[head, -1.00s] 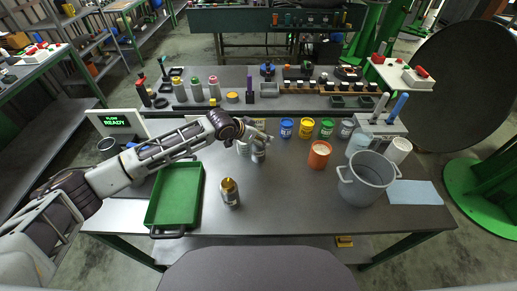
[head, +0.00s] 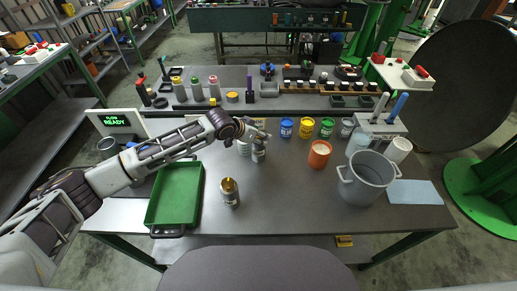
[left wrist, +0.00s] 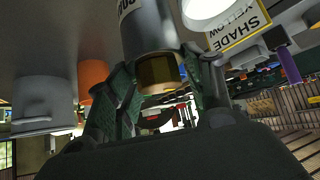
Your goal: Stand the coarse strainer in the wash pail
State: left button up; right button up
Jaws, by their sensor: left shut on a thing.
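My left gripper (head: 260,138) is shut on a grey cylinder with a brass-coloured end (left wrist: 158,72), near the middle of the table. The cylinder's grey body also shows in the head view (head: 258,152). Its dark lettering is cut off in the left wrist view, so I cannot read its name. I cannot tell whether its base touches the table. A similar grey can with a gold top (head: 230,194) stands near the front edge. The grey two-handled wash pail (head: 345,187) stands at the right; it also shows in the left wrist view (left wrist: 42,103). My right gripper is out of view.
A green tray (head: 159,222) lies at the left. An orange cup (head: 319,157) stands between the held cylinder and the pail. Several coloured pots, including a blue one (head: 286,129), line the back. A pale blue cloth (head: 418,193) lies right of the pail.

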pick_arm(q)
jog(key=shift+w+r, duration=0.1)
grip_shut()
jog(key=shift+r, duration=0.8)
notch_tip(320, 180, up, 16)
jog(key=b, duration=0.2)
jog(key=shift+r, duration=0.2)
jog(key=shift+d, duration=0.15)
